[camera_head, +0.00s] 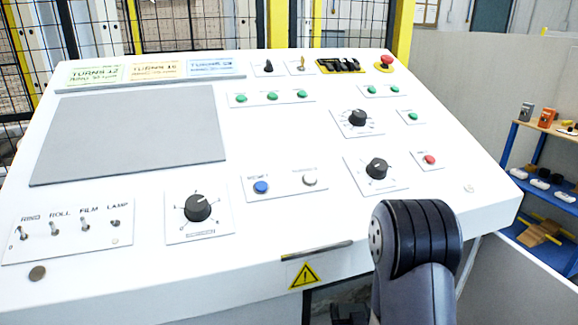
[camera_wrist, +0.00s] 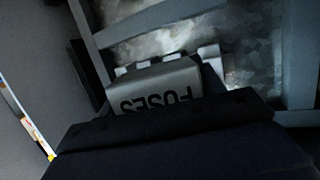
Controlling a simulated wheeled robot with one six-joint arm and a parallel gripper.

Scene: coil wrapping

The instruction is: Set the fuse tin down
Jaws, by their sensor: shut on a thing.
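The fuse tin (camera_wrist: 155,88) is a grey box with the word FUSES upside down on it, in the middle of the wrist view. My gripper (camera_wrist: 150,76) is shut on the tin, with a dark finger on either side of it. The tin's near part is hidden behind the dark gripper body. In the head view my arm shows at the lower right, in front of the white control desk (camera_head: 270,215); the gripper and the tin cannot be made out there.
In the wrist view, grey bars and a mottled grey surface (camera_wrist: 250,45) lie beyond the tin; I cannot tell if the tin touches them. In the head view, a dark opening (camera_head: 325,301) shows below the desk's front edge. A blue shelf unit (camera_head: 515,150) stands at the right.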

